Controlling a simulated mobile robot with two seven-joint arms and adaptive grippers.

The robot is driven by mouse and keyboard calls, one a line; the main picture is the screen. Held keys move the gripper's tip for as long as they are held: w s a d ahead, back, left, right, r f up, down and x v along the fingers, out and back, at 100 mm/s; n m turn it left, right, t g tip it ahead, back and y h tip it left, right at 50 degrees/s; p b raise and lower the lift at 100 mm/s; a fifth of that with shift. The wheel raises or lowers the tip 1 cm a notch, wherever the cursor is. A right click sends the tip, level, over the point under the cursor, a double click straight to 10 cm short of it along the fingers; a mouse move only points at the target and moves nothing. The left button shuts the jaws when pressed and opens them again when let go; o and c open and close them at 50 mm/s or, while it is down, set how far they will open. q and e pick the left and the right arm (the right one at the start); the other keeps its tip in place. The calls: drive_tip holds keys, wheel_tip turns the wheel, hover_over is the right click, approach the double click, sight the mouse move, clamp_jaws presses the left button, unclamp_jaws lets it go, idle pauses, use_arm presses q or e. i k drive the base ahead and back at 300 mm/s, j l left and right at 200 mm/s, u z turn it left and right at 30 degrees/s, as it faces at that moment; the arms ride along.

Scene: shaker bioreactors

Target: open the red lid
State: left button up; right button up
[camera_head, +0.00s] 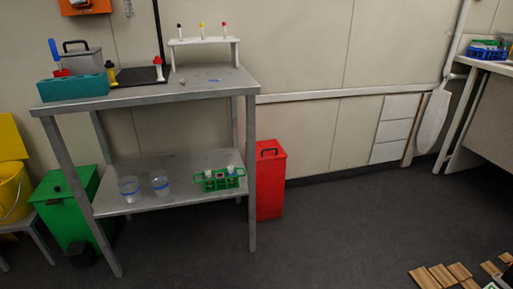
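A tall red bin (269,184) stands on the floor against the wall, just right of the metal shelf table. Its red lid (269,150) has a dark handle on top and appears closed. The table's right leg stands close to the bin's left side. Neither of my grippers shows in the head view.
The metal table (150,94) holds a teal rack (74,88), a grey box and small tools; its lower shelf holds clear cups and a green rack (219,180). A green bin (68,207) stands left. Wooden pieces (440,276) lie bottom right. Floor before the red bin is clear.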

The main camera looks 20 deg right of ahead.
sight(266, 146)
drive_tip(key=l+u, duration=0.3)
drive_tip(key=l, duration=2)
drive_tip(key=i+u, duration=0.05)
